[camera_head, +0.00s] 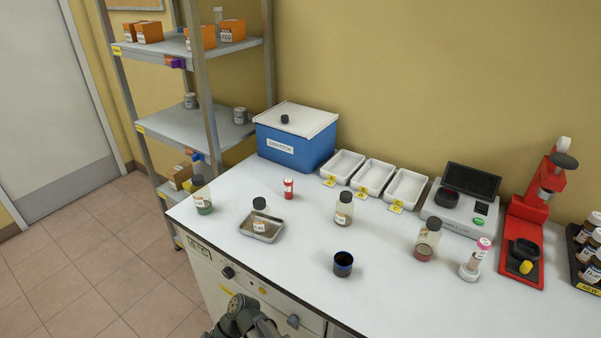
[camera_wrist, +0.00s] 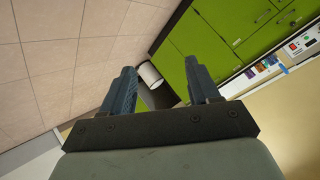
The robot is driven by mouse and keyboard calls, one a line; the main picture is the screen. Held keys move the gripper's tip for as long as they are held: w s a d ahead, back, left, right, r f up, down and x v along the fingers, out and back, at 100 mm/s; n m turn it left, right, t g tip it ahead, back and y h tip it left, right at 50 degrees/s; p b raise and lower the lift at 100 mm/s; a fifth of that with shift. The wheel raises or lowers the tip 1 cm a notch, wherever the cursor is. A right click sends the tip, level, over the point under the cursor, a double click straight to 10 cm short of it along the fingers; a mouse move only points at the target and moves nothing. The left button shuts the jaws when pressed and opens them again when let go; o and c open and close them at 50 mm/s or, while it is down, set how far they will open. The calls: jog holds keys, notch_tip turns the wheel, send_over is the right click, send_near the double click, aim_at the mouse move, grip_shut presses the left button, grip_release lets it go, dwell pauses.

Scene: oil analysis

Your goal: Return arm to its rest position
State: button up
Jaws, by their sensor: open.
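In the wrist view my gripper (camera_wrist: 157,85) is open, with its two dark fingers apart and nothing between them. Behind the fingers the view shows tiled floor, green cabinet fronts (camera_wrist: 225,40) and a white cylinder (camera_wrist: 149,73) in the distance. In the head view, part of my arm shows at the bottom edge, in front of the bench; the fingertips cannot be made out there. The white bench top (camera_head: 290,250) lies beyond it, and the arm appears apart from the objects on it.
A dark blue cup (camera_head: 343,264) stands nearest the front edge. A metal tray (camera_head: 262,228) holds a jar. Several jars, a blue box (camera_head: 294,150), white trays (camera_head: 374,177), a scale (camera_head: 462,205) and a red press (camera_head: 525,240) stand farther back. A shelf rack (camera_head: 205,125) is at left.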

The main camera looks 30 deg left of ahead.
jog(key=w+d+f+m+t+y, duration=0.1)
jog(key=d+f+m+t+y, duration=0.1)
jog(key=d+f+m, duration=1)
jog(key=w+d+f+m+t, duration=0.1)
jog(key=w+d+f, duration=0.25)
jog(key=d, duration=0.25)
jog(key=w+d+f+m+h, duration=0.1)
jog(key=w+d+f, duration=0.1)
jog(key=w+d, duration=0.3)
jog(key=w+d+f+m+t, duration=0.1)
jog(key=w+d+f, duration=0.2)
jog(key=d, duration=0.4)
jog(key=d+f+m+h, duration=0.1)
jog(key=d+m, duration=0.4)
jog(key=d, duration=0.9)
jog(key=d+f+m+h, duration=0.2)
jog(key=d+m, duration=0.3)
jog(key=d, duration=1)
jog(key=shift+w+f, duration=0.25)
jog(key=shift+f, duration=0.15)
